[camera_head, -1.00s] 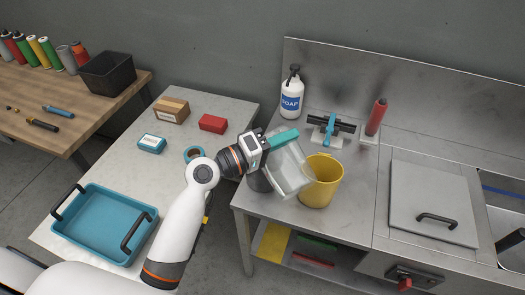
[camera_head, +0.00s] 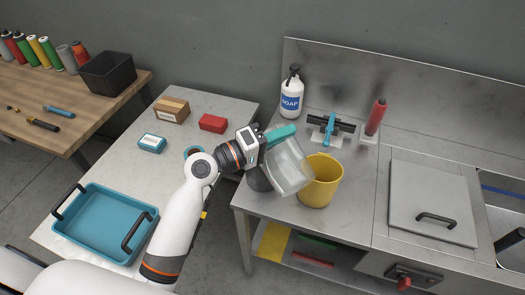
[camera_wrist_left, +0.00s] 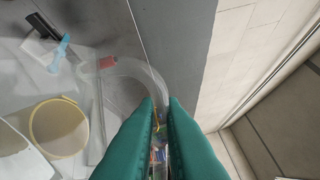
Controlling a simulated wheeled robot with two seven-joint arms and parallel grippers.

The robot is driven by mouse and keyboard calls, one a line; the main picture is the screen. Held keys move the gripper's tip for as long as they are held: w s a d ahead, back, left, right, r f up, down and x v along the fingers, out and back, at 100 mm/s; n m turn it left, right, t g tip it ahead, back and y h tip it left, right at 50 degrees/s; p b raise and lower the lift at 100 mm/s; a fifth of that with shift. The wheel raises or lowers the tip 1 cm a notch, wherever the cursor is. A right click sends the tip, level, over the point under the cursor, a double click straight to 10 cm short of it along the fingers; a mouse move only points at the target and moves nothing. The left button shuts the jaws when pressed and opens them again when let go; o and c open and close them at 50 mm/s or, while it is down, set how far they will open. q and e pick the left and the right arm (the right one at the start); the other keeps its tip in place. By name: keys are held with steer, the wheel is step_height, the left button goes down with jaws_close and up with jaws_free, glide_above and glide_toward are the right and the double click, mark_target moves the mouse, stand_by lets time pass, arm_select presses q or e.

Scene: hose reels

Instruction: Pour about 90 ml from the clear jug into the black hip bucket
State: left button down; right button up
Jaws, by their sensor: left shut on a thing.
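My left gripper (camera_head: 291,131), with teal fingers, is shut on the clear jug (camera_head: 289,166) near its top and holds it tilted above the steel counter. In the left wrist view the fingers (camera_wrist_left: 160,108) are close together, with the jug's clear curved wall (camera_wrist_left: 130,66) around and beyond them. A dark, rounded vessel, seemingly the black hip bucket (camera_head: 258,181), stands at the counter's left edge, mostly hidden behind the jug and gripper. I cannot see its mouth. No stream or liquid level can be made out. My right gripper is not in view.
A yellow bucket (camera_head: 322,183) stands just right of the jug. A teal tray (camera_head: 103,225) is on the left table. The counter front right of the yellow bucket is clear.

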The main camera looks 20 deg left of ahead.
mark_target(295, 152)
arm_select(q)
steer(key=shift+w+a+r+n+p, duration=0.35)
steer(key=shift+w+a+n, duration=0.15)
steer(key=shift+w+a, duration=0.15)
stand_by(0.8)
steer(key=s+d+f+m+b, duration=0.1)
steer(key=s+d+m+b, duration=0.2)
steer(key=s+d+f+m+b, duration=0.1)
steer(key=shift+s+d+f+m, duration=0.25)
steer(key=shift+d+f+m, duration=0.05)
steer(key=shift+f, duration=0.05)
steer(key=shift+s+d+r, duration=0.1)
steer(key=shift+r, duration=0.15)
steer(key=shift+s+d+f+m+b, duration=0.1)
steer(key=shift+f+m+b, duration=0.2)
steer(key=shift+f+b, duration=0.15)
steer(key=shift+s+d+f+m+b, duration=0.1)
steer(key=shift+f+m+b, duration=0.2)
steer(key=shift+b, duration=0.15)
steer(key=shift+s+d+f+b, duration=0.1)
steer(key=shift+d+f+b, duration=0.05)
steer(key=shift+f+b, duration=0.15)
steer(key=shift+s+d+m, duration=0.1)
steer(key=shift+m, duration=0.3)
steer(key=shift+r, duration=0.15)
